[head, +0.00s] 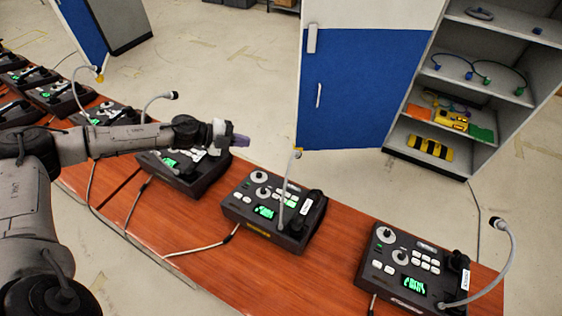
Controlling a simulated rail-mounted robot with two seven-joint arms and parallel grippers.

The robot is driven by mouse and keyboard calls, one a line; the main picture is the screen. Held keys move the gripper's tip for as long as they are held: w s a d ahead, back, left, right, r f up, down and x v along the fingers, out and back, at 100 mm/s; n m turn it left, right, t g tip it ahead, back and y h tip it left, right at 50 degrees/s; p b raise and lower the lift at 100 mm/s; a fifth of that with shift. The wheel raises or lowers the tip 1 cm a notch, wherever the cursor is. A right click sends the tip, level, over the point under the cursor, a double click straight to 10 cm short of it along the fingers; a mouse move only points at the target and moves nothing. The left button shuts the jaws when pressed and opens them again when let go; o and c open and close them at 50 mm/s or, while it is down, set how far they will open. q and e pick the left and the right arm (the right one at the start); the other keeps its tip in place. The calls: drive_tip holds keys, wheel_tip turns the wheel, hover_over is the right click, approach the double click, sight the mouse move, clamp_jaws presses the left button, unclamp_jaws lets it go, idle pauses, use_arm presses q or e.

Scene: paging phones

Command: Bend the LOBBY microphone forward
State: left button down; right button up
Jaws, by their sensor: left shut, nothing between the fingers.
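Several black paging phones with gooseneck microphones stand along a wooden counter. The labels are too small to read, so I cannot tell which is LOBBY. The middle phone (250,225) has an upright grey microphone neck (283,197) with its tip near the blue door. The right phone (378,275) has a neck (503,262) that bows out to the right and up. A phone (187,182) further left is partly hidden under my left arm; a microphone (165,96) curves up behind the arm. My left gripper (241,141) is shut and empty, above and left of the middle phone, apart from its microphone.
The wooden counter (190,270) runs from upper left to lower right, with loose grey cables on it. More phones (58,97) stand at the far left. Behind are a blue-doored cabinet (350,95) and open shelves (475,55).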

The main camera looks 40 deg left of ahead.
use_arm(q)
drive_tip(key=s+d+g+h, duration=0.2)
drive_tip(key=d, duration=0.1)
drive_tip(key=shift+s, duration=0.35)
drive_tip(key=w+a+f+p+x, duration=0.1)
drive_tip(key=p+x, duration=0.3)
drive_tip(key=x, duration=0.9)
drive_tip(key=shift+a+f, duration=0.25)
drive_tip(key=shift+a, duration=0.2)
